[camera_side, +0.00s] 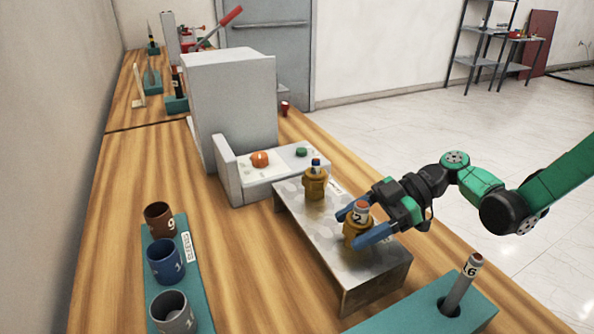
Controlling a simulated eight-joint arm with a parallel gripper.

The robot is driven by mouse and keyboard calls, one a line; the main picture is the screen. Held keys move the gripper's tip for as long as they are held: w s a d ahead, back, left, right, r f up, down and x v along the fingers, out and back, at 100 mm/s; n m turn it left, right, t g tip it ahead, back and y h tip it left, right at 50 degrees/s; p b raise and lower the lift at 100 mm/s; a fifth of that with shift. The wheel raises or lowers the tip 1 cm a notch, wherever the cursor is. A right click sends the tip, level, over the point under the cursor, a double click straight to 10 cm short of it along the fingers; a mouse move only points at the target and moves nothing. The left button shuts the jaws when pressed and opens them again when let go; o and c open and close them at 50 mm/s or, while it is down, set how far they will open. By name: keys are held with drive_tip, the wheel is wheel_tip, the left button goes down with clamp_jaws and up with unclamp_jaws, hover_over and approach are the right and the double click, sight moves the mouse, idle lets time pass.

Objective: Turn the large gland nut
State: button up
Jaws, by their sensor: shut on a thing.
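Two brass gland nuts stand on a grey metal bench. The larger gland nut (354,236) is at the near end, with a grey cylinder marked 2 (360,214) with an orange top standing up out of it. The smaller gland nut (315,184) is farther back, with a blue-topped piece in it. My gripper (358,226) reaches in from the right, its blue fingers on either side of the larger nut and shut on it. The fingers partly hide the nut's far and near sides.
A teal block (405,322) at the front right holds an upright cylinder marked 16 (462,285). A teal tray (197,299) at left holds three cups. A grey box with an orange knob (260,159) stands behind the bench (350,285). Bare wood lies between tray and bench.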

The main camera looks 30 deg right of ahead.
drive_tip(key=shift+n+g, duration=1)
drive_tip(key=shift+g, duration=0.1)
drive_tip(key=shift+n+g, duration=1.1)
drive_tip(key=shift+g, duration=0.1)
drive_tip(key=o, duration=1.4)
drive_tip(key=shift+c, duration=0.2)
drive_tip(key=shift+d, duration=0.1)
drive_tip(key=shift+v, duration=2.85)
